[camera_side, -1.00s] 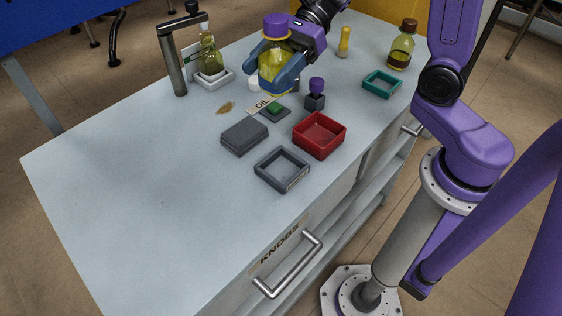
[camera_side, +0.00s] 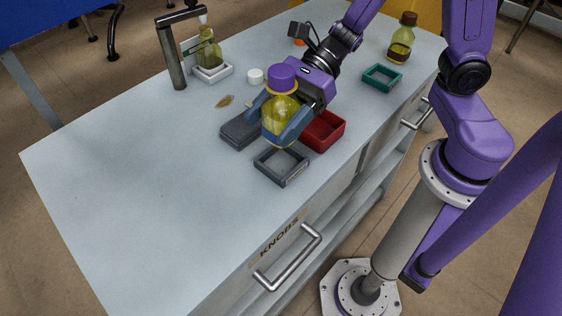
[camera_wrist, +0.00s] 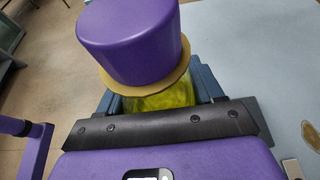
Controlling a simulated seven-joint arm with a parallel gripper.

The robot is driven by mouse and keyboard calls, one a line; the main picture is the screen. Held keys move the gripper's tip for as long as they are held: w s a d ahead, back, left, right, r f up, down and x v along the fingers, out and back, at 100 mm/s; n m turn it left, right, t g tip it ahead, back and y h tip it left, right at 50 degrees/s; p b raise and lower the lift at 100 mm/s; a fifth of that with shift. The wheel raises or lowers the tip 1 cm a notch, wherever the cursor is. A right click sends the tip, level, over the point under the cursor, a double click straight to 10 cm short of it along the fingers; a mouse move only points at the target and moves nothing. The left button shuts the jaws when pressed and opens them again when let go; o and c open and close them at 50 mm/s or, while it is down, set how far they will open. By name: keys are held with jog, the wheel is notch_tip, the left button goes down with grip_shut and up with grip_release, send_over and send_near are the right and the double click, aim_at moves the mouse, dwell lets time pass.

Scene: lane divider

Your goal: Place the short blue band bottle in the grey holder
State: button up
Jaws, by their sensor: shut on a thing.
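My gripper (camera_side: 275,136) is shut on a bottle (camera_side: 281,108) with a purple cap and yellow liquid. The bottle is upright, and the blue fingers cover its lower sides. In the wrist view, the purple cap (camera_wrist: 130,38) and a tan collar hide most of the bottle (camera_wrist: 160,97). The grey holder (camera_side: 293,179) is an open square tray near the front edge of the table, empty where I can see in. The held bottle appears above its back edge in the side view; the exact height is unclear.
A red tray (camera_side: 327,133) is right of the grey holder, partly behind my gripper. A dark flat block (camera_side: 238,133) lies to its left. A teal tray (camera_side: 382,77), a brown-capped bottle (camera_side: 401,42) and a bottle in a white holder (camera_side: 208,52) stand farther back. The left table is clear.

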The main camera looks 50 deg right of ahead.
jog(key=shift+f, duration=3.95)
jog(key=shift+f, duration=0.15)
jog(key=o, duration=1.2)
